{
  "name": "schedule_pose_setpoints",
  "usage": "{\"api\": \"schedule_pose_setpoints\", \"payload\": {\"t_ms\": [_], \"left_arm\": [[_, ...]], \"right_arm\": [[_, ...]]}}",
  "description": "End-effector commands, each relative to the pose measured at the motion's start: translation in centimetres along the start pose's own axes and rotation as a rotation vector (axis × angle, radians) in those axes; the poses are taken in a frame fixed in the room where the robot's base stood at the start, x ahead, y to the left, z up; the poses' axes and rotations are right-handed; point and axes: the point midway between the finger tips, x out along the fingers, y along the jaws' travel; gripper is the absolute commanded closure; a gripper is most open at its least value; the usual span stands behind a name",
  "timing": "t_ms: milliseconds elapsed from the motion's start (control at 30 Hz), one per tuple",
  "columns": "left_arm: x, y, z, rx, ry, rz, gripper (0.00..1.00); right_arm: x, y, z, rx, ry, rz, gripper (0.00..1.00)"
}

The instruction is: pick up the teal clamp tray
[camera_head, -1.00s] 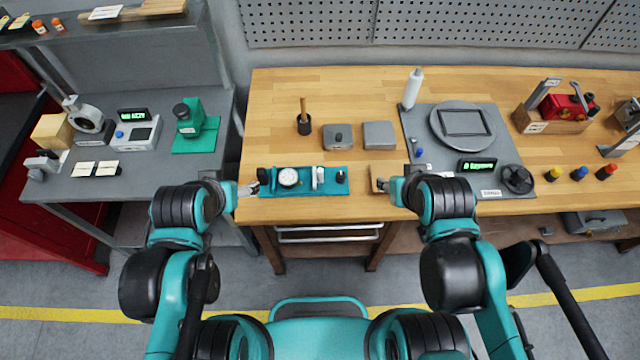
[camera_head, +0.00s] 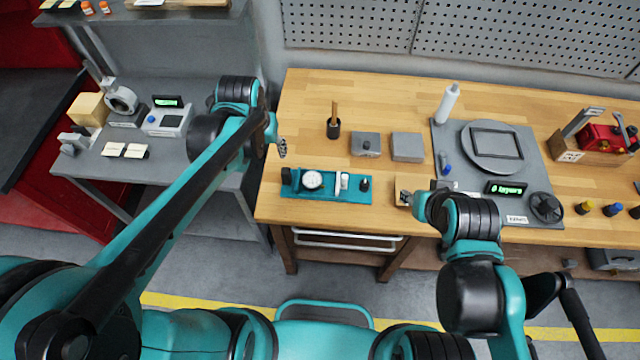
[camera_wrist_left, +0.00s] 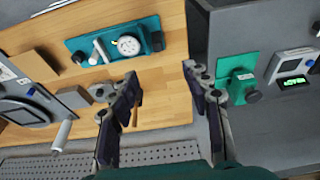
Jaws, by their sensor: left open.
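The teal clamp tray (camera_head: 326,188) lies on the wooden bench near its front edge. It carries a round white dial, a pale upright piece and dark end pieces. It also shows in the left wrist view (camera_wrist_left: 115,42), above the fingers and apart from them. My left gripper (camera_head: 282,147) is above the bench's left side, behind the tray's left end; in the left wrist view its fingers (camera_wrist_left: 160,85) are spread and empty. My right gripper (camera_head: 404,198) is by a small wooden block right of the tray; its jaws are too small to judge.
Behind the tray stand a cup with a wooden handle (camera_head: 334,125) and two grey boxes (camera_head: 408,147). A grey plate with a round fixture (camera_head: 493,146) is to the right. A green device (camera_wrist_left: 237,85) stands on the grey side table. Bare wood surrounds the tray's back side.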

Motion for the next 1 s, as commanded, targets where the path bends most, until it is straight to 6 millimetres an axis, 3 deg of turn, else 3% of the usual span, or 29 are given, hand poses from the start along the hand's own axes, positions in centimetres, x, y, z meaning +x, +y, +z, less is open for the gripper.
{"api": "schedule_pose_setpoints", "payload": {"t_ms": [200, 400, 667, 1000], "left_arm": [[5.0, 0.2, -3.0, 0.0, -0.125, -0.001, 0.52], [9.2, 0.3, -4.3, 0.0, -0.216, -0.002, 0.52], [12.1, 0.4, -4.5, 0.0, -0.266, -0.003, 0.52], [17.5, 0.5, -3.1, 0.0, -0.267, -0.003, 0.52]], "right_arm": [[0.0, 0.0, 0.0, 0.0, 0.0, 0.0, 0.6], [0.0, 0.0, 0.0, 0.0, 0.0, 0.0, 0.6], [0.0, 0.0, 0.0, 0.0, 0.0, 0.0, 0.6], [0.0, 0.0, 0.0, 0.0, 0.0, 0.0, 0.6]]}}
